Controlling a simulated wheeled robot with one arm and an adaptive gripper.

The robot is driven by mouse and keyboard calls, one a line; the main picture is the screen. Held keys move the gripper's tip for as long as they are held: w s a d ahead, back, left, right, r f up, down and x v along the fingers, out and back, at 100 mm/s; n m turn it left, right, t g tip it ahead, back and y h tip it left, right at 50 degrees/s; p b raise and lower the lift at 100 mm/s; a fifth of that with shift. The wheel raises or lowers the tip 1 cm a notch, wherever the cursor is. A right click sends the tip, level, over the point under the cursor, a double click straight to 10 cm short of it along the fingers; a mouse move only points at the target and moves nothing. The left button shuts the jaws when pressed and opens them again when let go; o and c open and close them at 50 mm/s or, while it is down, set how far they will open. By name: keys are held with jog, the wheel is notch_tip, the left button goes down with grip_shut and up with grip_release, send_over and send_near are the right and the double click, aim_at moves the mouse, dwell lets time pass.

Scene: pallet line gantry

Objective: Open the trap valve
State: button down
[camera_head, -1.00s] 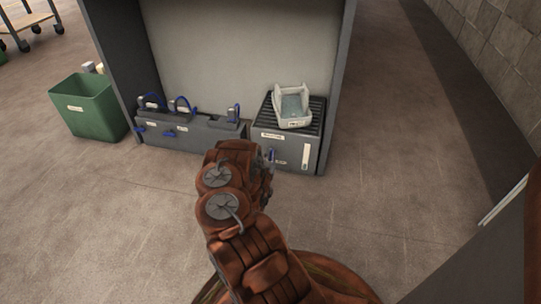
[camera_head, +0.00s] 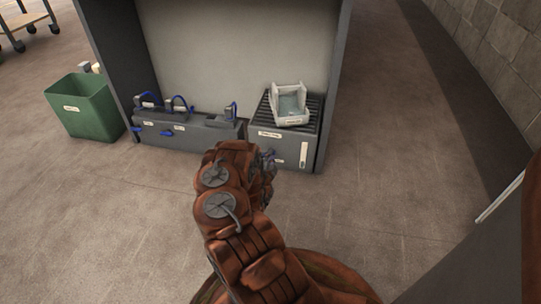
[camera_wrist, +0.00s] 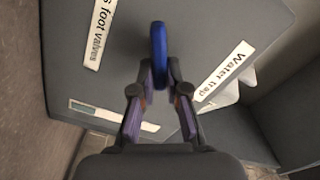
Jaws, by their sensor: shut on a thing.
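The trap valve's blue handle (camera_wrist: 158,50) stands out from a grey panel in the wrist view, beside the white "Water trap" label (camera_wrist: 224,72). My gripper (camera_wrist: 157,92) has a finger on each side of the handle and is shut on it. In the head view, my gripper (camera_head: 268,163) is at the front left of the grey water trap box (camera_head: 300,158), partly hidden by my arm. The handle is mostly covered there, so I cannot tell its angle from that side.
A pale bin (camera_head: 290,104) sits on the slatted top of the box. To its left is a low grey unit (camera_head: 200,136) with blue levers and hoses. A green bin (camera_head: 84,106) stands at the left. The floor to the right is clear.

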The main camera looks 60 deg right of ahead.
jog(key=m, duration=0.6)
jog(key=shift+s+f, duration=0.15)
jog(key=shift+f, duration=0.25)
dwell(0.3)
jog(key=c, duration=1.2)
grip_release()
jog(key=shift+v, duration=5.95)
